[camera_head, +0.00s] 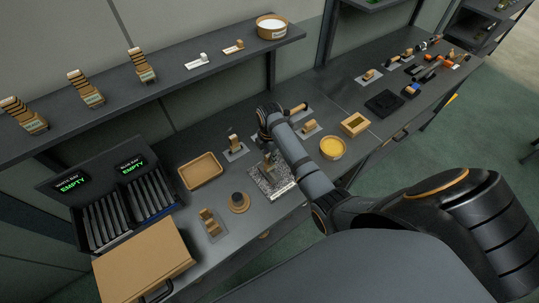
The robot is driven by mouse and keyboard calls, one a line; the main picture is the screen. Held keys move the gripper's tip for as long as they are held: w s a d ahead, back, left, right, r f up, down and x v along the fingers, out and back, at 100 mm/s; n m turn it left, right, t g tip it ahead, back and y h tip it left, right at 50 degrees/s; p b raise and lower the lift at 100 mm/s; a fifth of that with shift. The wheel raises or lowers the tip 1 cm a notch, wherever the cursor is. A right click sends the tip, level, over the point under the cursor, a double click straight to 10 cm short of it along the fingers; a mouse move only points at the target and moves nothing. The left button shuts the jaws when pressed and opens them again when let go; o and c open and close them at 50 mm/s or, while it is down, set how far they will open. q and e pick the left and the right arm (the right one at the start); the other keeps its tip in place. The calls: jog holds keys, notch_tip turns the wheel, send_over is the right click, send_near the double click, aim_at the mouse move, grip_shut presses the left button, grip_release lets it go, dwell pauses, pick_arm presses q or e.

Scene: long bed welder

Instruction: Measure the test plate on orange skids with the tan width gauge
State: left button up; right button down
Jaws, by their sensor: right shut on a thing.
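My right gripper (267,148) reaches in from the right, pointing down over a speckled grey block (271,182) on the bench. It is shut on a small tan piece that looks like the tan width gauge (267,164), held at or just above the block; I cannot tell whether they touch. My forearm and wrist hide part of this spot. Small orange and dark pieces (431,75) lie at the far right of the bench; I cannot make out which is the test plate on orange skids. My left gripper is not in view.
A yellow-filled bowl (333,148) and a square tan frame (355,124) stand right. A slotted rack (122,205) shows two EMPTY displays.

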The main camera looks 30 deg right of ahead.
jog(key=shift+f, duration=0.5)
dwell(1.5)
jog(key=shift+r, duration=3.5)
notch_tip(320, 180, up, 2)
jog(key=m, duration=0.4)
jog(key=shift+m, duration=0.3)
jog(key=shift+r+m, duration=0.5)
jog(key=shift+m, duration=0.6)
